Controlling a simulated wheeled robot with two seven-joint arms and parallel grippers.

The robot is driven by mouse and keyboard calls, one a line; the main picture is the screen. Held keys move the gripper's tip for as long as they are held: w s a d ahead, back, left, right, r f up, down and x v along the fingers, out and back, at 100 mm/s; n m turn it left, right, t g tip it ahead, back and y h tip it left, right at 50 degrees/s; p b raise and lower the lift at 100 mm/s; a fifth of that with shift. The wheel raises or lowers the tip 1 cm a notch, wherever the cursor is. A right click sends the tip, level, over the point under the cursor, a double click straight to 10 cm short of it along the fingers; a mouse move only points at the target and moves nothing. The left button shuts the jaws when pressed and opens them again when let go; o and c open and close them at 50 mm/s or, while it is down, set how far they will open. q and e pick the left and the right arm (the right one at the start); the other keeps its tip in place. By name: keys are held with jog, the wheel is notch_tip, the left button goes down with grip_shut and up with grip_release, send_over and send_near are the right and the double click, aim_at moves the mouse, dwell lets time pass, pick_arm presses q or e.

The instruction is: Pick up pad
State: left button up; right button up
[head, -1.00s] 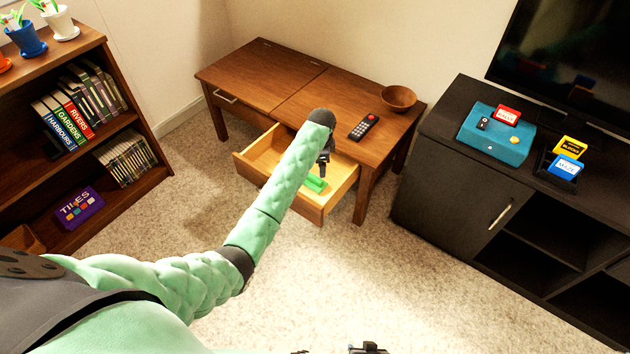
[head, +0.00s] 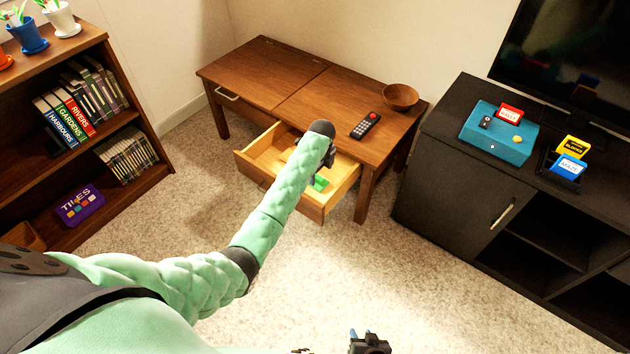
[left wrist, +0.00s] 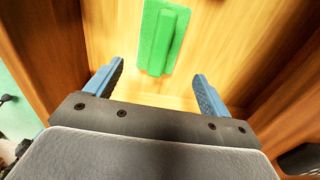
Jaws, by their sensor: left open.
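The green pad (head: 320,183) lies in the open wooden drawer (head: 347,188) of the low table, partly hidden by my left arm in the head view. In the left wrist view the pad (left wrist: 163,38) has a flat base with a raised bar along it. My left gripper (left wrist: 158,72) is open and empty, its blue fingers spread inside the drawer space. The pad shows beyond and between the fingertips, apart from them. In the head view my left gripper (head: 328,160) is mostly hidden behind my forearm. My right gripper (head: 368,342) shows only partly at the bottom edge.
The wooden table (head: 290,90) carries a remote (head: 365,125) and a bowl (head: 400,97). Drawer walls stand close around my left gripper. A black TV cabinet (head: 450,180) is at right, a bookshelf (head: 130,120) at left. The carpet between is clear.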

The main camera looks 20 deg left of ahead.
aim_at(319, 178)
pick_arm(q)
jog(key=f, duration=0.4)
jog(key=shift+s+a+f+b, duration=0.2)
jog(key=shift+f+b, duration=0.1)
jog(key=c, duration=1.1)
